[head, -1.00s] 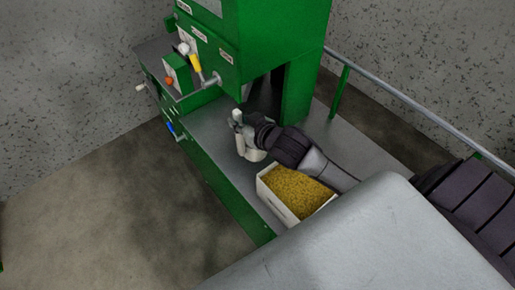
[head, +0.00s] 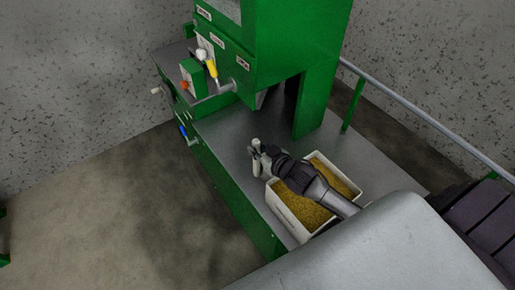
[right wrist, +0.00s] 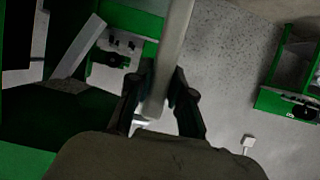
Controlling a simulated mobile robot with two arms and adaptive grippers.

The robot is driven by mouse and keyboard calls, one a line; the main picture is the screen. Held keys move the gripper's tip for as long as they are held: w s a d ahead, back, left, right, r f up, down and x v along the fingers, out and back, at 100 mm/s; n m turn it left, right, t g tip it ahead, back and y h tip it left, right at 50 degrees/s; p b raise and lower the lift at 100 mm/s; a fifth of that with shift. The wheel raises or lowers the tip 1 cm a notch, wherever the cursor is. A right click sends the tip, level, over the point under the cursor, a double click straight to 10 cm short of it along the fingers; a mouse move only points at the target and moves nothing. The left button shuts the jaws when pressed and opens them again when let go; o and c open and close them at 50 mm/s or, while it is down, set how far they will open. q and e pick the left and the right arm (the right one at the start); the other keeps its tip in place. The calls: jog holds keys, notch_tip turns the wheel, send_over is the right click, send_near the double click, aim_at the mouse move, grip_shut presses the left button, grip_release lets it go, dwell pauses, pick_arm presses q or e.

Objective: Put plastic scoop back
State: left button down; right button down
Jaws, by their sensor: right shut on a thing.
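My right gripper (head: 257,155) is just beyond the left end of the white box (head: 283,212), over the grey metal deck. In the right wrist view, the gripper (right wrist: 161,90) is shut on a pale, long, smooth piece (right wrist: 172,50) that runs up between its two fingers. I take this piece to be the plastic scoop. In the head view only small pale parts show at the gripper, and the scoop's bowl cannot be made out. The box holds yellow grain (head: 298,207), and my right forearm crosses over it. My left gripper is not in view.
The green machine (head: 290,40) stands behind the deck (head: 225,128), with a yellow-handled lever (head: 211,68) at its left. A grey railing (head: 420,112) runs along the right. The deck between the machine and the box is clear.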

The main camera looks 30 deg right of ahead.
jog(key=shift+f, duration=0.2)
jog(key=c, duration=1.1)
grip_release()
jog(key=shift+r, duration=0.1)
jog(key=shift+o, duration=0.2)
jog(key=shift+r, duration=0.2)
jog(key=shift+s, duration=0.35)
jog(key=v, duration=1.1)
jog(key=shift+s, duration=0.15)
